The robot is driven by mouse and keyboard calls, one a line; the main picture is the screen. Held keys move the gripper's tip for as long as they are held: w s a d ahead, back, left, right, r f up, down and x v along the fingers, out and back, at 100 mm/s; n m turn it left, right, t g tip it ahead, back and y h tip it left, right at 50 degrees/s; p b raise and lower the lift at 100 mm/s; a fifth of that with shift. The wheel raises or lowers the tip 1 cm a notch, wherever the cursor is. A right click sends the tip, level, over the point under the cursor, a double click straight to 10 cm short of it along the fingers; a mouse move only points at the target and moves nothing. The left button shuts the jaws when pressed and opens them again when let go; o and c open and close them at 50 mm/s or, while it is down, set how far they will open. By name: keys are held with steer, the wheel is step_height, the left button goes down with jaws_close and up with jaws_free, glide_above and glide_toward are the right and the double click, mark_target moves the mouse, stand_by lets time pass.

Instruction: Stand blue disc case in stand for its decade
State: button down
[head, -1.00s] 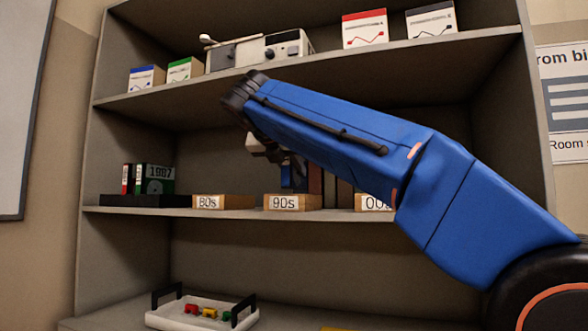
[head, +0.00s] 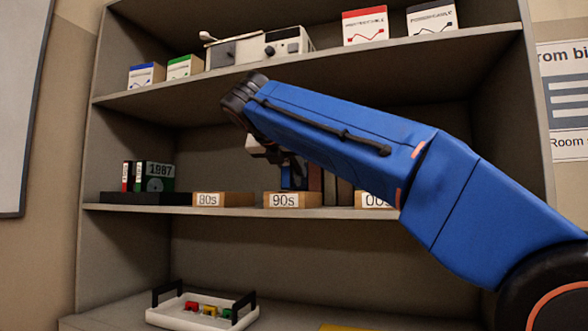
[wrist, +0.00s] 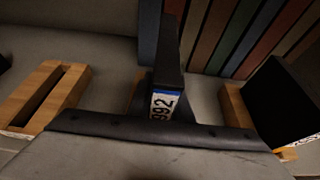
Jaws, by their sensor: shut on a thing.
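The blue disc case (head: 289,174) is upright in my gripper (head: 284,162), just above or at the wooden 90s stand (head: 292,200) on the middle shelf. In the wrist view its spine label (wrist: 162,104) has a blue band and reads "992", the rest being hidden. A dark finger covers much of the case. A little of the middle stand's wood (wrist: 134,92) shows beside it. I cannot tell whether its lower edge is inside the slot. The 80s stand (head: 222,200) is to the left, with an empty slot. The 00s stand (head: 373,200) is partly behind my arm.
A dark case (wrist: 284,100) stands in the right-hand wooden stand. Upright books (wrist: 235,35) line the back. A green 1987 case (head: 158,178) stands on a black holder (head: 140,199) at the left. A white tray (head: 180,316) is on the lower shelf.

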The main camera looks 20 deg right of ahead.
mark_target(285, 182)
steer(key=shift+f, duration=0.15)
stand_by(0.5)
steer(key=shift+f, duration=1.25)
steer(key=c, duration=1.5)
jaws_free()
steer(key=shift+c, duration=0.2)
steer(key=shift+s+a, duration=0.8)
steer(key=shift+s, duration=0.3)
steer(key=shift+s+a, duration=0.75)
steer(key=shift+s, duration=0.3)
steer(key=shift+s+a, duration=0.8)
steer(key=shift+s, duration=0.3)
